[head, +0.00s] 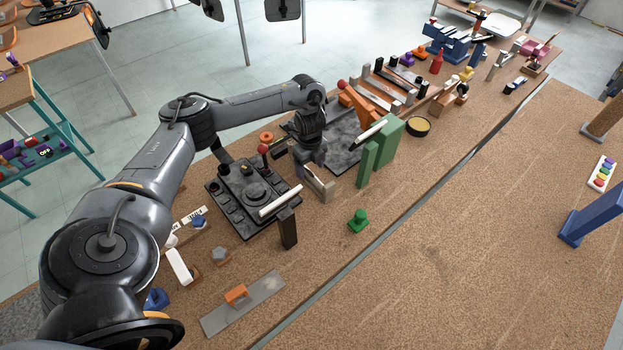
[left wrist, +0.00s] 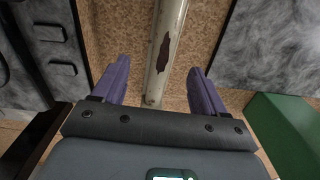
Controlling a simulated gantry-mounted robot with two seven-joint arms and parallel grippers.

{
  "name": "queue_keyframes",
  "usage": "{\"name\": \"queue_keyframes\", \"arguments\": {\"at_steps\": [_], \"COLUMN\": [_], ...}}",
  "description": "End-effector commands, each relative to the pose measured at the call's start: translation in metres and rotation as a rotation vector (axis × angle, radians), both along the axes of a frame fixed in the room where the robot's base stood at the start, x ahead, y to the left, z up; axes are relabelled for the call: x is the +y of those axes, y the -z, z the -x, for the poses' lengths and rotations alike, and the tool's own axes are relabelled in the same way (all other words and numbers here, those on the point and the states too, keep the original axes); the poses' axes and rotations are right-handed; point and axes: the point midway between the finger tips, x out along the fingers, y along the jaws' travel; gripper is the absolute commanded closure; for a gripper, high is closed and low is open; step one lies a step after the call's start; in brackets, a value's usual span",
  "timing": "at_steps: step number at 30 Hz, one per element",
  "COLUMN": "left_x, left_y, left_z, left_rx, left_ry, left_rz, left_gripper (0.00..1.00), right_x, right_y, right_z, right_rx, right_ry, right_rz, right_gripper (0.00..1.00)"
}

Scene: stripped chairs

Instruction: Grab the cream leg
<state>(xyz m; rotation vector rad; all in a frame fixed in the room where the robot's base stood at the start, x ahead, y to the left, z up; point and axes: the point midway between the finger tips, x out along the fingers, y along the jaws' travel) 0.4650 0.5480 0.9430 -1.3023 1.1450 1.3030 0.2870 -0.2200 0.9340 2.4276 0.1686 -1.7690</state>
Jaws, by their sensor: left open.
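The cream leg (left wrist: 172,20) is a pale rod with a brown worn patch. In the left wrist view it runs from the top edge down between my fingers. My left gripper (left wrist: 159,72) is open, with one purple finger on each side of the leg. Whether the fingers touch it I cannot tell. In the head view my left gripper (head: 311,168) points down between two dark plates, right by a short beige piece (head: 321,187) that appears to be the leg. My right gripper is not in view.
A dark panel with knobs (head: 233,193) lies left of the gripper, with a white-topped dark post (head: 289,229) at its edge. Green blocks (head: 386,142) stand close on the right. A green knob (head: 358,220) is nearer. The right tabletop (head: 470,230) is mostly clear.

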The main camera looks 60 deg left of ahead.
Motion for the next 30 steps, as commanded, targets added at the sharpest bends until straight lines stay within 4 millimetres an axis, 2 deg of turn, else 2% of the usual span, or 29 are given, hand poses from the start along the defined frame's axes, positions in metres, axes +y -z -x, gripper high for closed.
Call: {"name": "queue_keyframes", "arguments": {"at_steps": [12,22,30], "left_x": [-0.004,-0.004,-0.004], "left_y": [0.046,0.05,0.05], "left_z": [-0.002,-0.003,-0.003], "left_rx": [0.002,0.0,0.0], "left_ry": [0.0,0.002,0.001], "left_rz": [0.0,0.001,0.001], "left_gripper": [0.28,0.28,0.69], "right_x": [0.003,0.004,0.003], "right_y": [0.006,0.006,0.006], "right_z": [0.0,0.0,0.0], "right_rx": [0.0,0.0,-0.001], "right_ry": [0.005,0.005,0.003], "right_rz": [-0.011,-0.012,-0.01], "right_gripper": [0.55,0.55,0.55]}}
